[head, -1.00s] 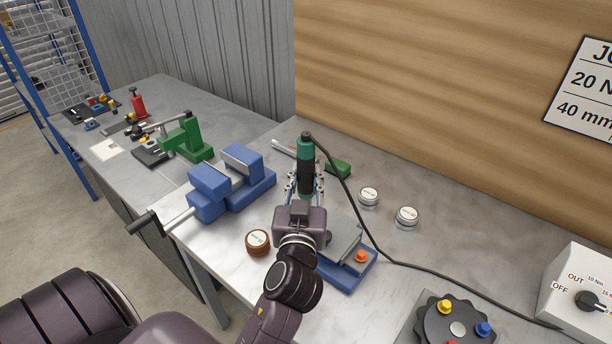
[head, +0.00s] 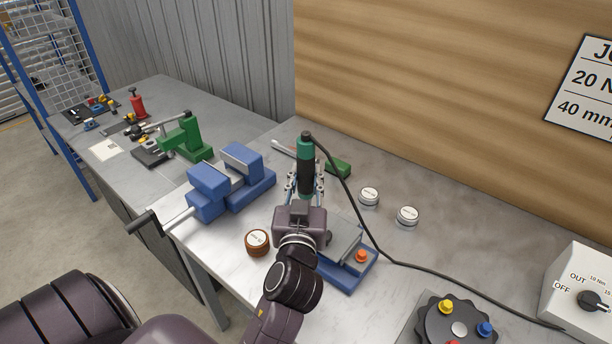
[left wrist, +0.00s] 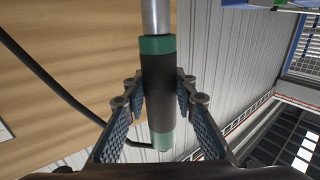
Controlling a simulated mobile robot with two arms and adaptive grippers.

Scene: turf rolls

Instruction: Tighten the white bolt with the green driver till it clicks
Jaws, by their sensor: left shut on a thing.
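The green driver (head: 306,150) has a green end, a black grip and a cord at its top. It stands upright in my left gripper (head: 305,180). In the left wrist view the driver (left wrist: 157,95) lies between the two fingers of my left gripper (left wrist: 158,100), which are shut on its black grip. A silver shaft (left wrist: 156,15) extends from it. At the bottom right of the head view is a black round fixture (head: 428,325) with yellow, blue and red bolts and a pale round piece (head: 459,329). I cannot tell whether that piece is the white bolt. My right gripper is not in view.
A blue vise (head: 233,185), a blue stand (head: 348,280), a brown round pot (head: 257,242) and two white-topped pots (head: 369,196) are near my left gripper. The cord (head: 375,245) crosses the bench towards a white control box (head: 580,275). Bench between pots and box is mostly clear.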

